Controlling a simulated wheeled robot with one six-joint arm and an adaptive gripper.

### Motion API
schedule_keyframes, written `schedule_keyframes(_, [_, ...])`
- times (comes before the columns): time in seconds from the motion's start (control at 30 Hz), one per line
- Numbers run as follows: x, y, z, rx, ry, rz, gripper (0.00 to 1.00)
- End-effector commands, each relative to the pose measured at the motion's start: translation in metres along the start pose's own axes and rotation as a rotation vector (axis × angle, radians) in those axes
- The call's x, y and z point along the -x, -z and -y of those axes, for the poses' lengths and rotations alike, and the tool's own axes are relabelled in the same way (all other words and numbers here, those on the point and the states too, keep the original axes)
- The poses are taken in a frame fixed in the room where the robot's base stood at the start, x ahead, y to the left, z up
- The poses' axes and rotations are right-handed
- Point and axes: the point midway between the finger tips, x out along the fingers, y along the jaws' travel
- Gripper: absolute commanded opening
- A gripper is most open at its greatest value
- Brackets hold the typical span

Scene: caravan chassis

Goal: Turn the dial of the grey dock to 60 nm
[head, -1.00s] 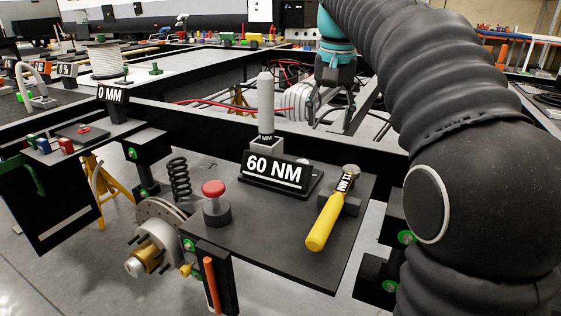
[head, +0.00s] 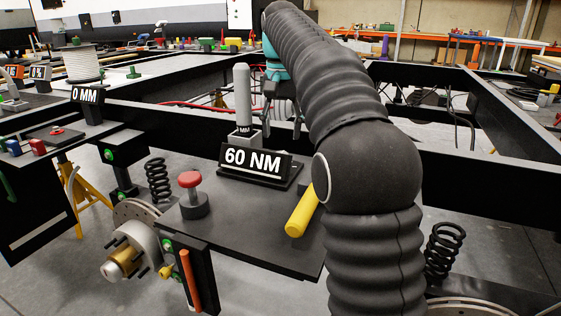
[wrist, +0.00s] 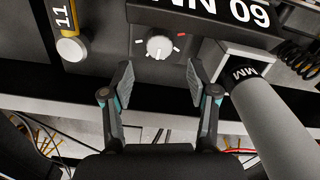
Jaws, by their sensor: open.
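The 60 NM sign (head: 252,163) stands on the dark plate, with the grey upright tool (head: 243,97) in its holder just behind. In the wrist view the sign (wrist: 205,12) appears upside down at the top. Below it is a pale round dial (wrist: 159,46) with tick marks around it and one red mark at its upper right. The dial is hidden in the head view. My gripper (wrist: 160,80) is open and empty, its fingertips apart on either side below the dial in the picture, not touching it. The grey tool (wrist: 280,120) is right of my gripper.
A yellow-handled tool (head: 301,212) lies on the plate, partly hidden by my arm; its end (wrist: 72,48) shows left of the dial. A red push button (head: 191,185) stands at the plate's left. The black chassis rail runs behind. A coil spring (head: 158,180) stands further left.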

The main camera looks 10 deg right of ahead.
Motion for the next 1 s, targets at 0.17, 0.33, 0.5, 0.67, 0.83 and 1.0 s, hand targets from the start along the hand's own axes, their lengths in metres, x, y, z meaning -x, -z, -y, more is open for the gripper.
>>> schedule_keyframes(0.17, [-0.035, -0.001, 0.0, 0.0, 0.0, 0.001, 0.59])
schedule_keyframes(0.33, [-0.055, 0.0, 0.0, 0.0, 0.0, 0.0, 0.59])
schedule_keyframes(0.5, [-0.064, 0.0, 0.0, 0.0, 0.0, -0.001, 0.59])
schedule_keyframes(0.67, [-0.065, 0.0, 0.0, 0.0, 0.0, -0.001, 0.59])
schedule_keyframes(0.83, [-0.064, 0.0, 0.0, 0.0, 0.0, -0.001, 0.52])
schedule_keyframes(1.0, [-0.064, 0.0, 0.0, 0.0, 0.0, -0.001, 0.09])
